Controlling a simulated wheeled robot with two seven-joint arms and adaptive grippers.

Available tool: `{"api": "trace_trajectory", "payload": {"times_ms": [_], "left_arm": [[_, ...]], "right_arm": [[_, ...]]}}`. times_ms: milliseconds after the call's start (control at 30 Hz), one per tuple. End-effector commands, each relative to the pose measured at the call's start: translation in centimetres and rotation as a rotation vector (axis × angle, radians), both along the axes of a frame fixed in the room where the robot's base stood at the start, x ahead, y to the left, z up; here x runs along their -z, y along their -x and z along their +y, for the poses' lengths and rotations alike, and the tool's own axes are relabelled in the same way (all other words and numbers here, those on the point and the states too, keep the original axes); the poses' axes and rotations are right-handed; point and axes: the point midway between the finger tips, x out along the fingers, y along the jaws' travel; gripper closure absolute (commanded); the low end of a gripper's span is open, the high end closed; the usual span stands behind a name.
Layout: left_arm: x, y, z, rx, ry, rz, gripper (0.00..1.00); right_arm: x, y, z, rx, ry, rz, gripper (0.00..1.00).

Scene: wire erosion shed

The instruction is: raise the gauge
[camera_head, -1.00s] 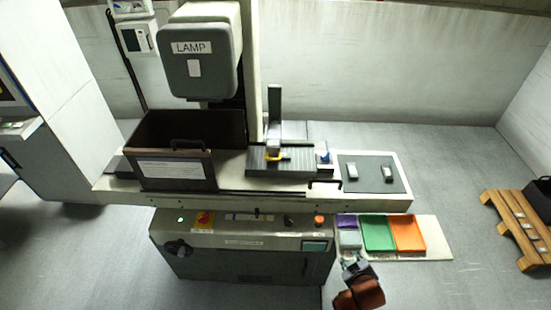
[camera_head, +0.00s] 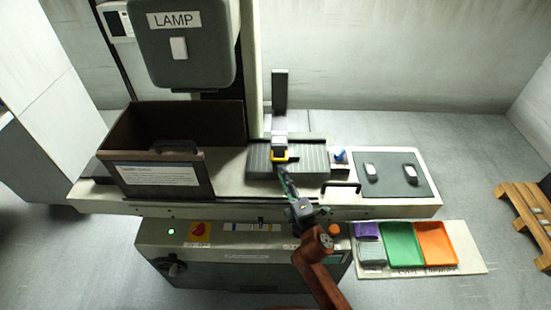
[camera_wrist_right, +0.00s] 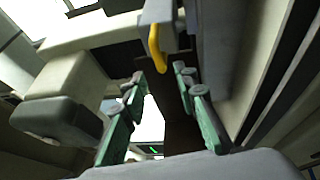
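The gauge (camera_head: 279,143) appears to be the small grey block with a yellow handle (camera_head: 281,159), in front of a dark upright post (camera_head: 279,92) on the ribbed grey table of the machine. My right gripper (camera_head: 281,172) reaches up from below, with its fingertips just in front of the yellow handle. The yellow handle (camera_wrist_right: 157,48) hangs from the grey block (camera_wrist_right: 159,14), just beyond the fingertips. My left gripper is out of view.
A dark open-topped box (camera_head: 126,155) stands left of the ribbed table (camera_head: 312,160). A black bar handle (camera_head: 343,187) and a small blue item (camera_head: 340,154) are to the right. A lamp housing (camera_head: 181,45) hangs above. Green (camera_head: 401,243) and orange (camera_head: 436,243) trays lie lower right.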

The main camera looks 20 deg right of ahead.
Motion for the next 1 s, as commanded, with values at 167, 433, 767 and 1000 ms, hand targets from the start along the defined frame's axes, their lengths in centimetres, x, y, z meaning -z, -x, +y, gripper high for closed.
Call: {"api": "trace_trajectory", "payload": {"times_ms": [167, 433, 767, 1000], "left_arm": [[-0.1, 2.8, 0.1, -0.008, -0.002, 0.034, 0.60], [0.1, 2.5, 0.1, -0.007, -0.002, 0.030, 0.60], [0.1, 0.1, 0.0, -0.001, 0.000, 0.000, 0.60], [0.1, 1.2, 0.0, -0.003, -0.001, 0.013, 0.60]], "right_arm": [[-0.7, -2.6, -0.3, 0.010, -0.002, -0.001, 0.73], [-1.1, -6.0, 0.0, 0.012, -0.004, 0.000, 0.73], [-1.2, -6.8, 0.2, 0.009, -0.005, 0.002, 0.73], [-1.2, -6.8, 0.3, 0.008, -0.005, 0.002, 0.85]]}}
